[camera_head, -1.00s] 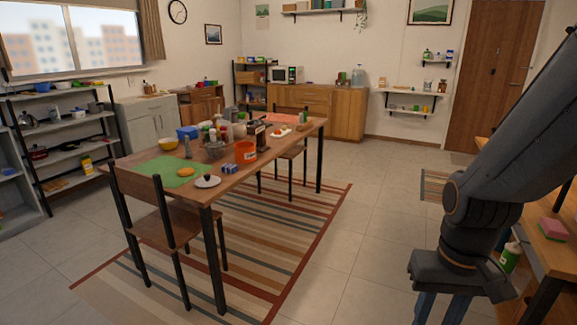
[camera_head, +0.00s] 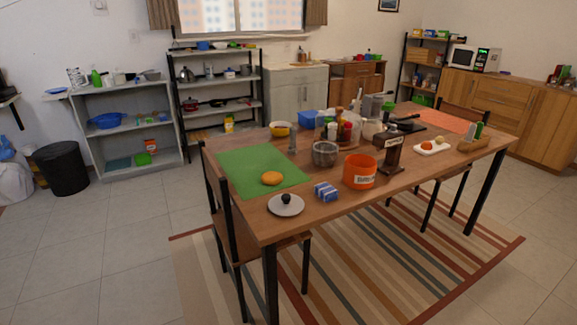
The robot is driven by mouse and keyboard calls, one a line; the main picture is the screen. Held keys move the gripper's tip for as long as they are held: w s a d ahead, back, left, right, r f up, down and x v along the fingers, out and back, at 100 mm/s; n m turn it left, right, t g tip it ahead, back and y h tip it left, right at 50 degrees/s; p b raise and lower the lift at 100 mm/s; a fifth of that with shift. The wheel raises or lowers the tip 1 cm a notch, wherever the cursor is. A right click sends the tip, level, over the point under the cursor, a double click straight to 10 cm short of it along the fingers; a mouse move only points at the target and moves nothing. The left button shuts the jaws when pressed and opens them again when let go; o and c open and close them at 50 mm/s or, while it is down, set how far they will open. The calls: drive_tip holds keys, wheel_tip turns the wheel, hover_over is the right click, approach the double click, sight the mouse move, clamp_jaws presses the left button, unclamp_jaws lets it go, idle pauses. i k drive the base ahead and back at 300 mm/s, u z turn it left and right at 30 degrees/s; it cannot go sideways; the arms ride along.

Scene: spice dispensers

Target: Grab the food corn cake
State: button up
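A round, flat, orange-yellow cake, which looks like the corn cake (camera_head: 271,178), lies on a green mat (camera_head: 240,168) at the near left end of the wooden table (camera_head: 283,230). A white plate or lid with a black knob (camera_head: 286,204) is just in front of it. Nothing covers the cake. My gripper and arm are out of view now.
On the table near the cake are a blue-and-white box (camera_head: 326,191), an orange bucket (camera_head: 359,172) and a steel pot (camera_head: 325,154). A chair (camera_head: 228,220) stands against the table's left end. Tiled floor at the left (camera_head: 110,240) is clear.

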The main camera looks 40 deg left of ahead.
sight(272, 178)
drive_tip(key=u, duration=0.3)
drive_tip(key=i, duration=1.25)
drive_tip(key=u, duration=1.45)
drive_tip(key=i, duration=0.85)
drive_tip(key=u, duration=1.15)
drive_tip(key=i, duration=0.3)
drive_tip(key=u, duration=0.2)
